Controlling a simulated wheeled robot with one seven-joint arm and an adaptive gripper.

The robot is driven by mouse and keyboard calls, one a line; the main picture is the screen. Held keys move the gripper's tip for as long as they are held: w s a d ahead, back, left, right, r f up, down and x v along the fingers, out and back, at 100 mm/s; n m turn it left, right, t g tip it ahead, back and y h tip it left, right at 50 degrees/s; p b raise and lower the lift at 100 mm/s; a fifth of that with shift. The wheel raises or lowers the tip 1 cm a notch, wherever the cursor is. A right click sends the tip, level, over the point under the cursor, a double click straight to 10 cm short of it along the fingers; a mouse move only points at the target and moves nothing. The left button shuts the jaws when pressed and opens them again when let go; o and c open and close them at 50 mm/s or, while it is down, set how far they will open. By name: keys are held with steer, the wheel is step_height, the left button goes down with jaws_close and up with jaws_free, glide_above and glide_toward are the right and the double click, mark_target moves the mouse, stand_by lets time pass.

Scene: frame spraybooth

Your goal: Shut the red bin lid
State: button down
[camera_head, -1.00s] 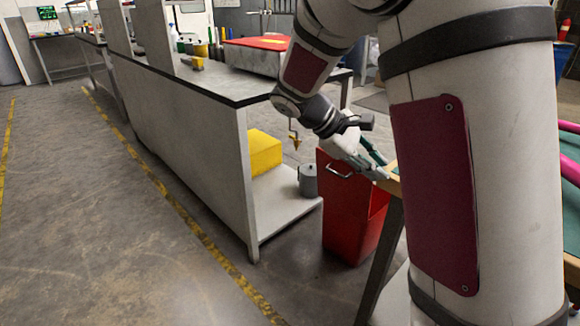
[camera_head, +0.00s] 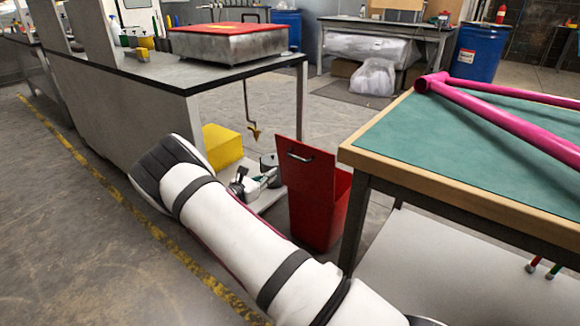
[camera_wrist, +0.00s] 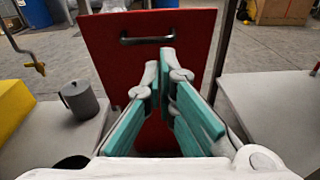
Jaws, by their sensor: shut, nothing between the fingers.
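The red bin (camera_head: 340,212) stands on the floor between the grey bench and the green-topped table. Its red lid (camera_head: 304,192) is raised upright, with a metal handle (camera_head: 301,156) near its top edge. In the wrist view the lid (camera_wrist: 200,55) fills the middle, with its handle (camera_wrist: 147,40) across the upper part. My gripper (camera_wrist: 163,62) is shut and empty, its fingertips pointing at the lid's face just below the handle. I cannot tell whether they touch.
A grey canister (camera_wrist: 80,100) and a yellow box (camera_head: 222,146) sit on the bench's lower shelf. A hook (camera_head: 253,132) hangs near the bench. The green-topped table (camera_head: 470,130) with a pink frame (camera_head: 500,115) stands close right of the bin. Open floor lies at the left.

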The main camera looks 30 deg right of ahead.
steer(key=w+d+f+n+b, duration=0.1)
steer(key=w+d+b, duration=0.4)
steer(key=d, duration=0.7)
steer(key=shift+w+d+f+t, duration=0.3)
steer(key=shift+w+f, duration=0.05)
steer(key=shift+f, duration=0.3)
